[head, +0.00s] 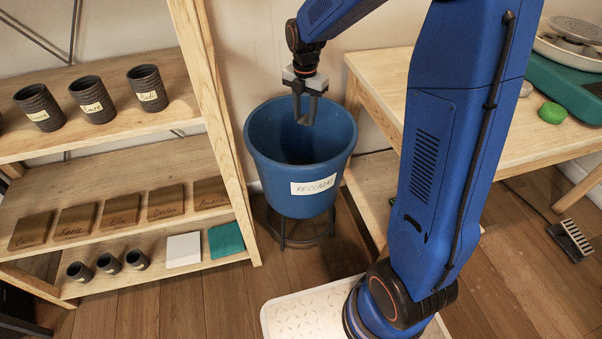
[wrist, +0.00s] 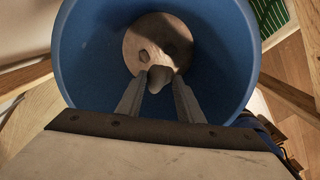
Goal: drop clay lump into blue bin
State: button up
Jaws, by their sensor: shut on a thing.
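The blue bin (head: 268,165) stands on a dark metal stand beside the shelf and carries a "RECLAIM" label (head: 313,186). It fills most of the wrist view (wrist: 88,62). My gripper (head: 305,113) points down over the bin's opening, at about rim height or just inside; the exact depth is hard to tell. In the wrist view my gripper (wrist: 160,84) is shut on a small grey-brown clay lump (wrist: 159,78) between its fingertips. Beyond it, the bin's floor shows a round brown surface (wrist: 140,40) with lumps on it.
A wooden shelf (head: 215,110) with dark cups (head: 148,88) and name plaques (head: 122,211) stands close on the left. A wooden table (head: 378,72) with a green lump (head: 551,112) is on the right. A brush (head: 571,239) lies on the floor.

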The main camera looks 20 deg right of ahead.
jog(key=o, duration=1.1)
notch_tip(320, 180, up, 17)
jog(key=shift+r, duration=0.2)
